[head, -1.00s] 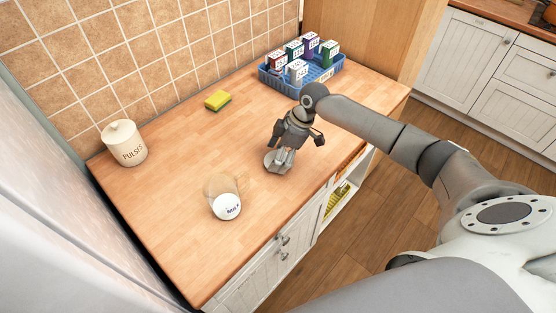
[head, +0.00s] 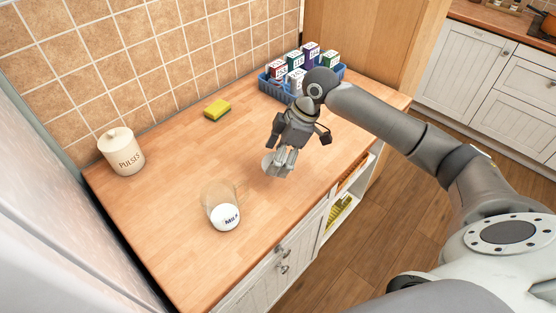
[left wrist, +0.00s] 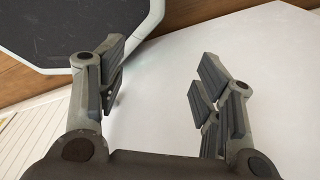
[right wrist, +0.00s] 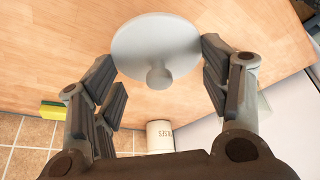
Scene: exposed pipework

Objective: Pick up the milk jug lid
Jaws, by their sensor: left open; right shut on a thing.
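The milk jug lid (right wrist: 157,48) is a pale round disc with a small knob, between the fingertips of my right gripper (right wrist: 158,54) in the right wrist view. The gripper is shut on its rim from both sides. In the head view my right gripper (head: 282,160) mostly covers the lid, with only its pale left edge (head: 267,165) showing. I cannot tell its exact height over the counter. The clear milk jug (head: 224,207), with white at its bottom and MILK lettering, stands lower left. My left gripper (left wrist: 160,85) is open and empty, away from the counter.
On the wooden counter (head: 160,210) are a PULSES jar (head: 121,152) at the left, a yellow-green sponge (head: 217,109) near the tiled wall, and a blue crate (head: 339,72) of several cartons behind my right wrist. The counter between jar and jug is clear.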

